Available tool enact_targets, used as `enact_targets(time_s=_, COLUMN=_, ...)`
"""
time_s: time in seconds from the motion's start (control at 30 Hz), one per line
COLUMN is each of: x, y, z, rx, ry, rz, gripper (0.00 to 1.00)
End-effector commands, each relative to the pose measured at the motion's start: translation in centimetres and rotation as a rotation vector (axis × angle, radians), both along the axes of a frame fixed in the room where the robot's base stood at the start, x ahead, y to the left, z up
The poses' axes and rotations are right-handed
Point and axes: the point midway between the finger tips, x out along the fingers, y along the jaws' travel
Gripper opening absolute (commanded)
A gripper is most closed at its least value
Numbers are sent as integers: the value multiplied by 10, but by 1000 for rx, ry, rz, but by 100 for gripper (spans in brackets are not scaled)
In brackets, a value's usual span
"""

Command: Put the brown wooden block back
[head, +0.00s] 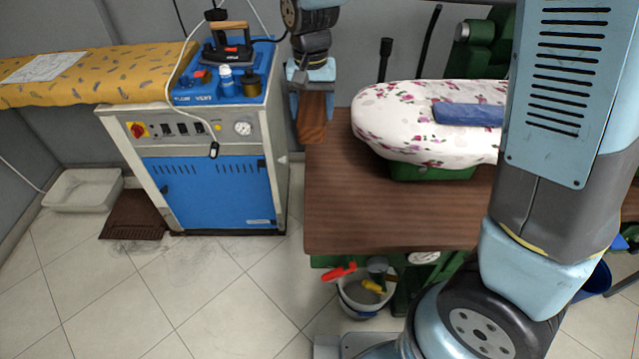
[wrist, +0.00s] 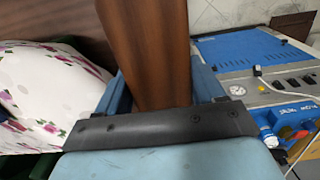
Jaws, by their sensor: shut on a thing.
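The brown wooden block (head: 312,118) is held in my gripper (head: 311,92), hanging down near the left edge of the wooden table (head: 400,205). In the wrist view the block (wrist: 150,50) stands between the two blue fingers of my gripper (wrist: 158,88), which are shut on it. Its lower end overlaps the table's back left corner in the head view; I cannot tell whether it touches the table.
A padded board with a floral cover (head: 400,100) and a folded blue cloth (head: 468,114) stands on the table. Left is a blue and grey steam unit (head: 205,190) with an iron (head: 228,50) on top. Below the table is a bucket (head: 362,295). The table's front left is clear.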

Motion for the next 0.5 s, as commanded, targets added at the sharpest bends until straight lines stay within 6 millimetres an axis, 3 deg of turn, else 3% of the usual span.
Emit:
enact_targets(time_s=0.03, x=-8, y=-9, z=-18, rx=-2, ry=5, rz=0, gripper=35)
enact_targets(time_s=0.13, x=-21, y=-21, z=-46, rx=-1, ry=4, rz=9, gripper=35)
enact_targets(time_s=0.3, x=-36, y=-32, z=-73, rx=3, ry=3, rz=19, gripper=35)
enact_targets(time_s=0.5, x=-38, y=-34, z=-104, rx=3, ry=3, rz=20, gripper=35)
